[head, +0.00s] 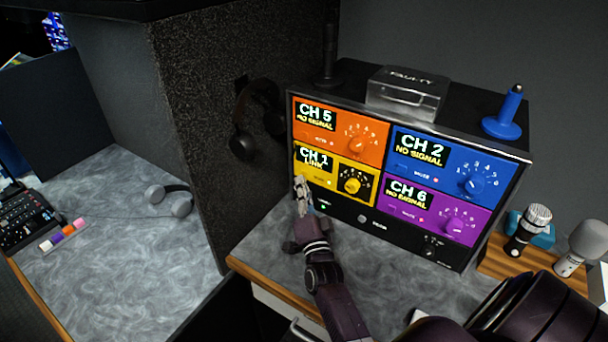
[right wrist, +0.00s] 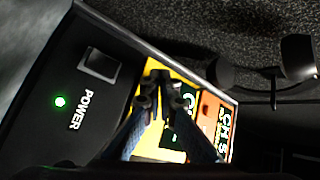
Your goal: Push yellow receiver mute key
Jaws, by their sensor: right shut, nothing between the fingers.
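My left gripper is not in view.
Orange (head: 339,135), blue (head: 455,165) and purple (head: 437,208) receivers adjoin the yellow one. A power button (right wrist: 99,65) and a lit green light (right wrist: 60,101) lie below. Headphones (head: 250,120) hang on the left wall. Microphones (head: 530,225) stand at right.

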